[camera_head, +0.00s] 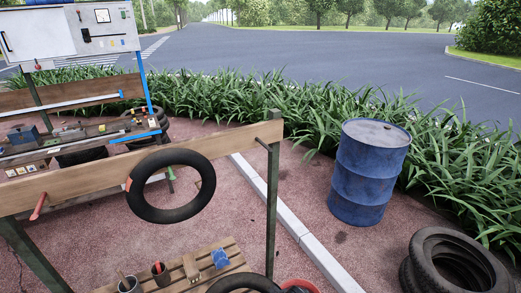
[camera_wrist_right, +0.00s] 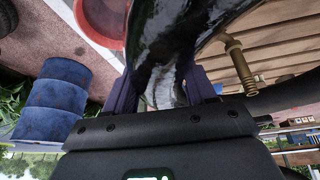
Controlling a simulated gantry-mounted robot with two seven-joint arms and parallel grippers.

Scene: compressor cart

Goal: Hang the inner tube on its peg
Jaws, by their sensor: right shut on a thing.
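The inner tube (camera_wrist_right: 165,40) is black and glossy, with a brass valve stem (camera_wrist_right: 238,65) at its right. In the right wrist view my right gripper (camera_wrist_right: 160,85) is shut on it, a finger on each side. A black ring (camera_head: 243,281), probably this tube, shows only its top at the head view's bottom edge. A wooden rail (camera_head: 95,177) carries a red peg (camera_head: 38,206) at left and a dark peg (camera_head: 263,143) near the right post. Another black ring (camera_head: 170,214) with an orange mark hangs at the rail's middle; its support is hidden. My left gripper is not in view.
A slatted wooden pallet (camera_head: 180,274) with cups and small items lies below the rail. A red basin (camera_wrist_right: 103,22) is near the tube. A blue barrel (camera_head: 369,172) and stacked tyres (camera_head: 455,262) stand at right. A cluttered workbench (camera_head: 100,128) is behind the rail.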

